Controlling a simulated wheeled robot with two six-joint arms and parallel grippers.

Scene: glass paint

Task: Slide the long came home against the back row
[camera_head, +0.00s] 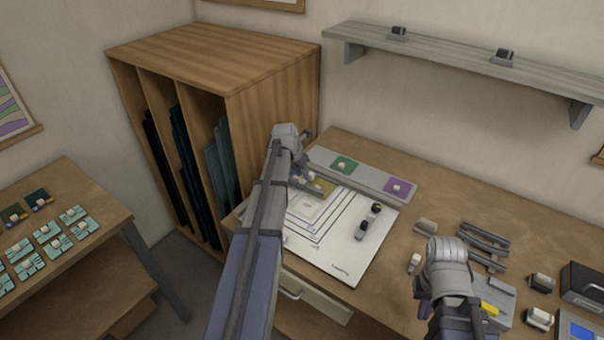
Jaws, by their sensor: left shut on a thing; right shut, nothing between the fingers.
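My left gripper (309,181) is low over the white pattern sheet (352,262) on the workbench, close to the front of the long grey ledge (375,180). It is shut on a thin grey strip, which seems to be the long came; my own arm and fingers hide most of it. An olive-yellow piece (323,185) lies right beside the fingers. I cannot tell whether the strip touches the back row. My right gripper (452,306) is at the right of the bench, shut and empty, with its fingertips mostly hidden behind its wrist.
A green tile (344,165) and a purple tile (397,187) lie on the ledge. Two dark-topped blocks (362,230) stand on the sheet. Grey strips (484,238) lie right of the sheet. A wooden rack (275,90) stands at the left. The sheet's front is clear.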

